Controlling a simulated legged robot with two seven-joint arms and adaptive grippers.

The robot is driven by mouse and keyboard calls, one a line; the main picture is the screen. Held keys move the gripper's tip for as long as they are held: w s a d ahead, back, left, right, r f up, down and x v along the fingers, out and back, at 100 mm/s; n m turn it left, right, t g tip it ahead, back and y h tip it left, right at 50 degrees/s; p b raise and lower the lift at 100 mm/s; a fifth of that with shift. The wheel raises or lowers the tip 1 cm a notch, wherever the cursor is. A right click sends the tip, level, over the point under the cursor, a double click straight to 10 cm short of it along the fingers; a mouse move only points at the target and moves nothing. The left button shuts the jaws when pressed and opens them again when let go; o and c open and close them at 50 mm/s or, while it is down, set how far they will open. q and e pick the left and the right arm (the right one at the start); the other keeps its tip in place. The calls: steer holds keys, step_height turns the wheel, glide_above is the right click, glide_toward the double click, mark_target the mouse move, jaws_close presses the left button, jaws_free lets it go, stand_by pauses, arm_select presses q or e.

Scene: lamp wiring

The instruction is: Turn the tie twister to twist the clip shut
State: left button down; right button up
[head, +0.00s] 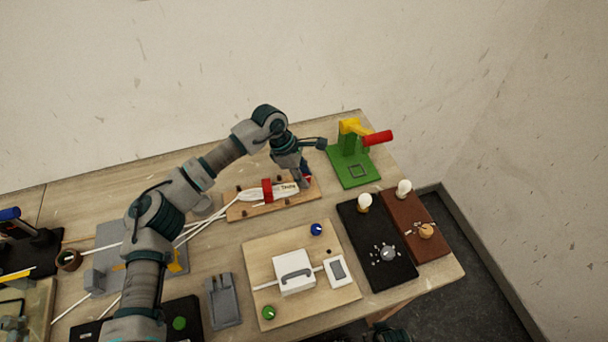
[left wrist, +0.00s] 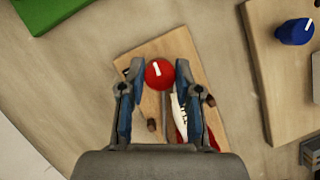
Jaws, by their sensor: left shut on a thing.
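The tie twister is a round red knob (left wrist: 159,75) with a white mark, at the end of a small wooden board (head: 238,213). My left gripper (head: 304,181) reaches down over the board's right end. In the left wrist view its two blue-padded fingers (left wrist: 158,74) are shut on the knob from both sides. A white sleeve (head: 287,189) with dark lettering lies along the board, with a red band (head: 267,190) around it, perhaps the clip. In the head view the gripper mostly hides the knob.
A green stand (head: 352,172) with a red-handled yellow lever is just right of my gripper. A board with a white box (head: 294,279) and a blue knob (head: 316,229) is nearer. White cables run left from the sleeve. Bulb holders (head: 364,203) stand at right.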

arm_select(q)
steer(key=c, duration=0.8)
jaws_free()
steer(key=shift+w+a, duration=0.1)
steer(key=shift+w, duration=0.05)
steer(key=v, duration=1.2)
